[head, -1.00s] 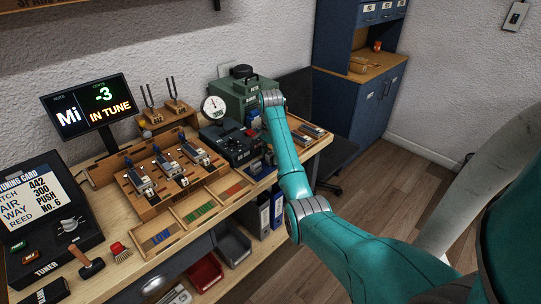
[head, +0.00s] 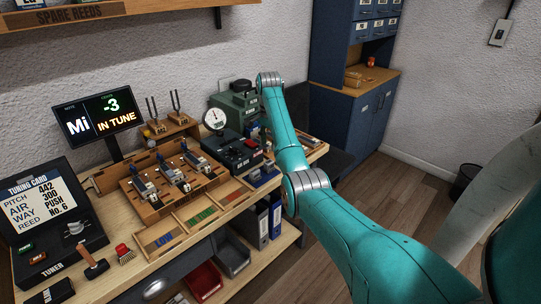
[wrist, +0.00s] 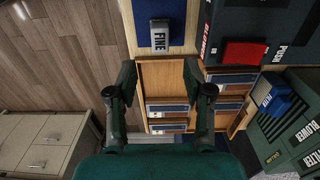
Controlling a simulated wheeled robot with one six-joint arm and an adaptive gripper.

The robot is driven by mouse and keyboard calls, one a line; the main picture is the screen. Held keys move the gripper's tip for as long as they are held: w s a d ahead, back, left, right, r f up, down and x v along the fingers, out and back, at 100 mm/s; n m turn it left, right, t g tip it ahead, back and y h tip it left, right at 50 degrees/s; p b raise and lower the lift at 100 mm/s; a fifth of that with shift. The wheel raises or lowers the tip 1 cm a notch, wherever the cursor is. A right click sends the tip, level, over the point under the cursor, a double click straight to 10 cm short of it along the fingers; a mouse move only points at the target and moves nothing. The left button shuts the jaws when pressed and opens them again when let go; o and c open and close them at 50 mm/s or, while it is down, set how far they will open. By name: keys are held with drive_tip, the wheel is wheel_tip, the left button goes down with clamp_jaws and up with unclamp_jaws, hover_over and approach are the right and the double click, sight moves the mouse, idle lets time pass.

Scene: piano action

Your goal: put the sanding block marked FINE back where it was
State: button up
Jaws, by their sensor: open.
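A wooden rack (wrist: 153,72) lies beneath and between the fingers. It has a bare section nearest the block and slots holding several blue-and-grey blocks (wrist: 166,107) below that. In the head view my gripper is hidden behind my teal arm, and I cannot make out the FINE block.
The dark blower control unit with a red button (wrist: 244,53) stands right of the mat. The bench holds a tuner (head: 50,215) and a reed jig (head: 172,185). Open floor lies left in the wrist view.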

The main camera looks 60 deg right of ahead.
drive_tip(key=shift+r, duration=1.1)
drive_tip(key=shift+s, duration=0.1)
